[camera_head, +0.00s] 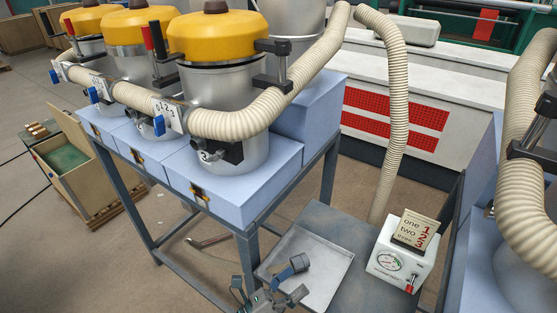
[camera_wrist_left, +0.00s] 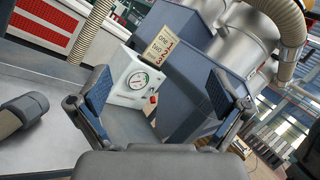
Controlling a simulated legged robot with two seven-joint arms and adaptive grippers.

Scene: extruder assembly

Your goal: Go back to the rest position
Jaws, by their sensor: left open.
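My left gripper (camera_head: 268,290) is at the bottom edge of the head view, over the near side of the grey tray (camera_head: 325,262). In the left wrist view the left gripper (camera_wrist_left: 155,100) has its two blue-padded fingers spread wide, with nothing between them. A dark grey cylindrical part (camera_wrist_left: 22,112) lies to the left of the fingers there. A blue-grey piece (camera_head: 293,267) shows over the tray in the head view, close to the gripper. I cannot tell whether they touch. My right gripper is not in view.
A white gauge box (camera_head: 400,262) with a number card (camera_head: 415,230) stands on the table right of the tray. Yellow-lidded hoppers (camera_head: 218,40) on blue boxes stand behind left. A ribbed hose (camera_head: 392,120) hangs down behind the table. Another hose (camera_head: 525,150) is at right.

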